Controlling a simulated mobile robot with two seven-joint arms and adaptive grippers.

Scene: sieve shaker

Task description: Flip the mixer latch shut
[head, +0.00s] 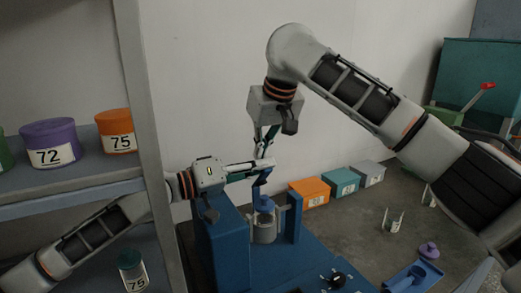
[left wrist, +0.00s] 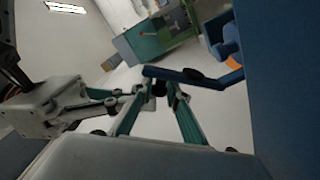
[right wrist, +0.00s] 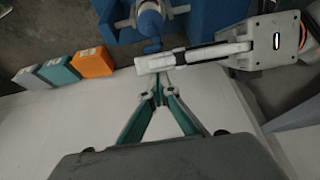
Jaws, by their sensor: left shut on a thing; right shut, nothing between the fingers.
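The blue mixer (head: 222,245) stands low in the middle of the head view, with a grey pot (head: 264,232) under a blue top part (head: 263,203). Its blue latch arm (head: 261,180) rises above that; it shows as a blue bar (left wrist: 185,75) in the left wrist view. My left gripper (head: 266,165) reaches in from the left and is shut on the latch end; its fingertips (left wrist: 160,88) meet at the bar. My right gripper (head: 263,150) points down from above, shut and empty, close to the left fingers. Its fingertips (right wrist: 161,80) partly hide behind them; contact is unclear.
A shelf (head: 90,185) with purple (head: 50,145) and orange (head: 116,130) tubs stands at the left. Orange (head: 309,192), teal (head: 341,181) and grey (head: 369,173) boxes line the wall. A blue tray (head: 413,277) lies at the lower right.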

